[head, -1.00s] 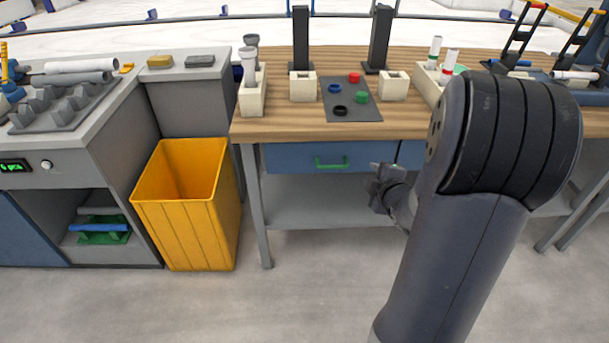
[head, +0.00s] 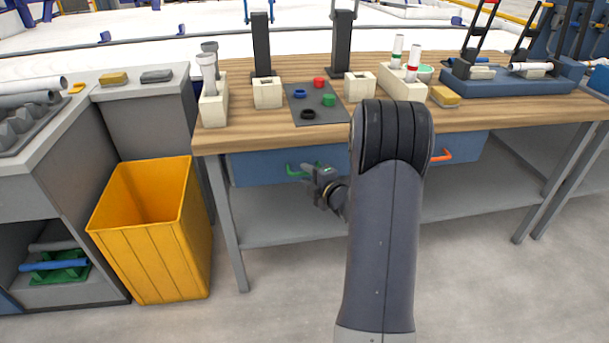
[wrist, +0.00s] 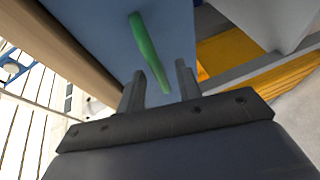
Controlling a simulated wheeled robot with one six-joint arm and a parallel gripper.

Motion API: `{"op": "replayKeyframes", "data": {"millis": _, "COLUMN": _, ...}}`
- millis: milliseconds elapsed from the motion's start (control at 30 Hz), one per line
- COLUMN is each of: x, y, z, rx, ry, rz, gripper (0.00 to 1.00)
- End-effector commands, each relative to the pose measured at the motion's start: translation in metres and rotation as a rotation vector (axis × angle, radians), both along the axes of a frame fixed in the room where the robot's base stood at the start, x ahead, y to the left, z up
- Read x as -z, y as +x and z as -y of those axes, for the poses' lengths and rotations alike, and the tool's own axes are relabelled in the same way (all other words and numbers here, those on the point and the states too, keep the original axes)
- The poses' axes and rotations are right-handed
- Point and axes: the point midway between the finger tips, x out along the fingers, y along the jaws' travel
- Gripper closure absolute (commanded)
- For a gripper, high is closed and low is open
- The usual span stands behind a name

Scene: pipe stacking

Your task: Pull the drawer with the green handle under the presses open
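The blue drawer (head: 258,170) with the green handle (head: 294,169) sits under the wooden tabletop, below the two dark presses (head: 262,45). Its front looks flush with the bench in the head view. My gripper (head: 310,172) is in front of the drawer, by the right end of the green handle. In the wrist view the gripper (wrist: 160,88) is open, its two grey fingers apart. The green handle (wrist: 149,52) runs from the drawer front (wrist: 100,35) down to between the fingertips. I cannot tell whether the fingers touch it.
A second drawer with an orange handle (head: 440,155) is to the right, partly behind my arm. A yellow bin (head: 150,230) stands left of the bench. A grey lower shelf (head: 275,228) lies below. The floor in front is clear.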

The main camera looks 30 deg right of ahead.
Motion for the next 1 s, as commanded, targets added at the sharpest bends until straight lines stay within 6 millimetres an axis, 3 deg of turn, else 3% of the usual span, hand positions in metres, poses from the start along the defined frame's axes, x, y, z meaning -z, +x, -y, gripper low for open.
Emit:
{"op": "replayKeyframes", "data": {"millis": 200, "x": 0.003, "y": 0.018, "z": -0.002, "rx": 0.001, "ry": 0.002, "rz": 0.0, "gripper": 0.67}}
{"op": "replayKeyframes", "data": {"millis": 500, "x": 0.003, "y": 0.019, "z": -0.002, "rx": 0.002, "ry": 0.002, "rz": 0.0, "gripper": 0.67}}
{"op": "replayKeyframes", "data": {"millis": 900, "x": 0.003, "y": 0.019, "z": -0.002, "rx": 0.002, "ry": 0.001, "rz": 0.0, "gripper": 1.0}}
{"op": "replayKeyframes", "data": {"millis": 1000, "x": 0.003, "y": 0.019, "z": -0.002, "rx": 0.002, "ry": 0.002, "rz": 0.0, "gripper": 1.0}}
